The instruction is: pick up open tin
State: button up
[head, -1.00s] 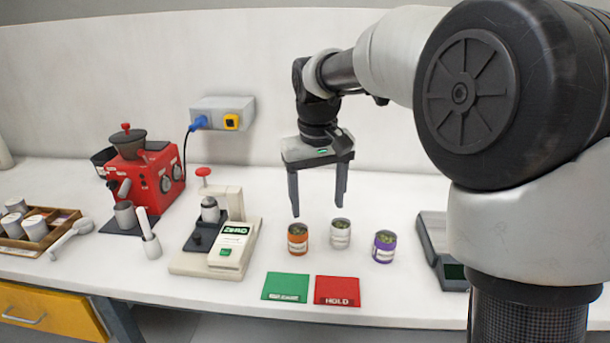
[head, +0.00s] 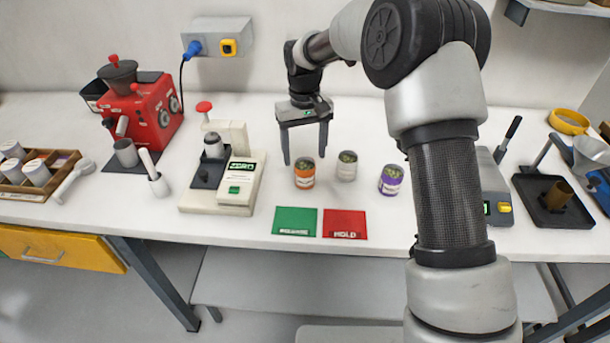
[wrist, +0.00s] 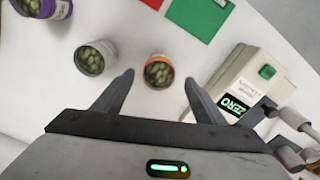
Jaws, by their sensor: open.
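Three open tins with green contents stand upright on the white bench: an orange one (head: 304,175), a white one (head: 347,168) and a purple one (head: 390,182). My gripper (head: 305,159) is open and empty, pointing down by the orange tin. In the head view its fingers lie to either side of that tin's top and a little behind it. In the wrist view the orange tin (wrist: 159,71) shows between and beyond the fingertips, with no contact visible. The white tin (wrist: 95,57) is left of the fingers, and the purple tin (wrist: 34,8) is partly cut off.
A ZERO-labelled device (head: 222,175) stands left of the tins. A green mat (head: 295,221) and a red HOLD mat (head: 345,224) lie in front. A red grinder (head: 143,112) and wooden tray (head: 60,170) are further left; a black tray (head: 553,215) is far right.

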aim_at(305, 167)
jog(key=shift+w+f, duration=0.2)
jog(key=shift+f, duration=2.95)
jog(key=shift+r, duration=0.1)
jog(key=c, duration=1.6)
